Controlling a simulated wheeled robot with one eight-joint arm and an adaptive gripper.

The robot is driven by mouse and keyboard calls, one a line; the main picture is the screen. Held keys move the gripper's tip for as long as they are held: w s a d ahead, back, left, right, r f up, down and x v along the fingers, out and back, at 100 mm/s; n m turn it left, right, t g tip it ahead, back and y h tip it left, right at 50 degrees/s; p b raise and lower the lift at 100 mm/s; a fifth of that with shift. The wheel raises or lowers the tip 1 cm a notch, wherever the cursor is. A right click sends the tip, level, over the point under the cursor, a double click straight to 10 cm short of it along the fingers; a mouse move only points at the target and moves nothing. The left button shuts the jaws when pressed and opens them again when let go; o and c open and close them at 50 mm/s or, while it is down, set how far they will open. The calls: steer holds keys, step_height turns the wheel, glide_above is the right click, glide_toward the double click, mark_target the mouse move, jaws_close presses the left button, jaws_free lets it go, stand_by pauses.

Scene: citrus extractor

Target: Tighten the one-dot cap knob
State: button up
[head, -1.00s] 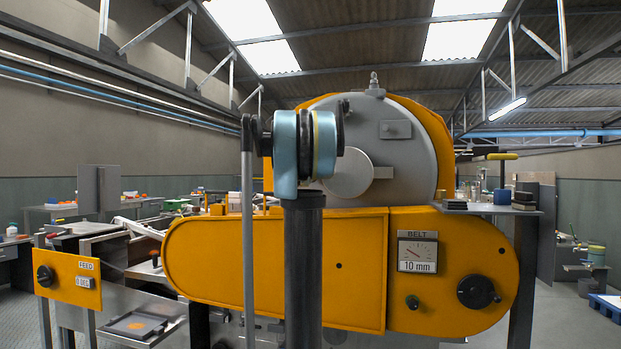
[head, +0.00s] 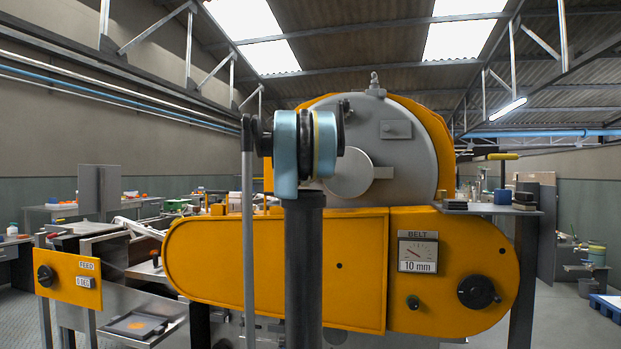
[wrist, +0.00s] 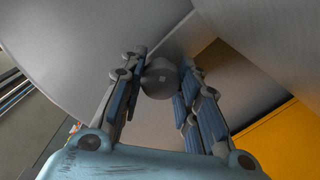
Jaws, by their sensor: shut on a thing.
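A yellow FEED panel (head: 68,278) is at left. A shelf (head: 470,210) with small items juts out at right.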

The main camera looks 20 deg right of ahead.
steer(key=o, duration=1.1)
steer(key=v, duration=1.2)
steer(key=shift+f, duration=0.1)
